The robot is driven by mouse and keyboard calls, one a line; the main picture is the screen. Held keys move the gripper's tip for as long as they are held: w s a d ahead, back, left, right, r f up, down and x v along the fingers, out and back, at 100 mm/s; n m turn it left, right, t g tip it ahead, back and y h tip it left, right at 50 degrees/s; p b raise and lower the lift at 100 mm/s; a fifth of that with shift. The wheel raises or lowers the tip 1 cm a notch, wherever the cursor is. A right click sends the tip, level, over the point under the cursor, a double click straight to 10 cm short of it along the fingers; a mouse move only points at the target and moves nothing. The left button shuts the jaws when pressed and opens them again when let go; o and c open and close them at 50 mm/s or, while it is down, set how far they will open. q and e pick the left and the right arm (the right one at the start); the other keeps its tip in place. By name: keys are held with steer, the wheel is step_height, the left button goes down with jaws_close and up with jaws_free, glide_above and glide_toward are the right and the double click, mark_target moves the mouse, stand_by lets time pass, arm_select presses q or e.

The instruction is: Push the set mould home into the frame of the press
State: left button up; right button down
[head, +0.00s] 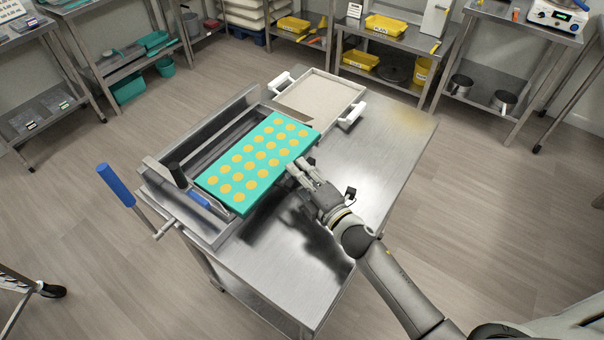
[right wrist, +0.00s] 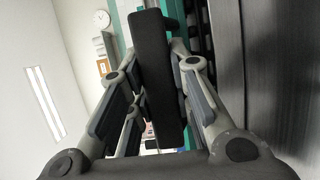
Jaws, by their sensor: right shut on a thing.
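The set mould (head: 242,145) is a turquoise slab with rows of round orange-yellow fills, seen in the head view. It lies along the metal frame of the press (head: 207,241), over its right side, and the frame's dark trough shows open to the left of it. My right gripper (head: 297,172) is at the mould's right long side. In the right wrist view its fingers (right wrist: 157,85) are closed around a dark bar (right wrist: 158,60), with turquoise behind it. The head view does not clearly show this bar. My left gripper is not in view.
A blue-handled lever (head: 116,185) sticks out at the press's left end. A pale tray with white handles (head: 320,97) stands behind the mould on the steel table (head: 385,145). The table's right part is clear. Shelves with yellow bins (head: 388,28) line the back.

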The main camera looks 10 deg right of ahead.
mark_target(282, 168)
steer(key=shift+w+a+b, duration=0.75)
steer(key=shift+w+a, duration=1.4)
steer(key=shift+w, duration=0.2)
steer(key=c, duration=1.2)
jaws_free()
steer(key=shift+c, duration=0.2)
steer(key=shift+s+f, duration=0.1)
steer(key=shift+s+d, duration=0.25)
steer(key=shift+s, duration=0.25)
steer(key=v, duration=1)
steer(key=shift+s+d, duration=0.15)
steer(key=shift+s, duration=0.25)
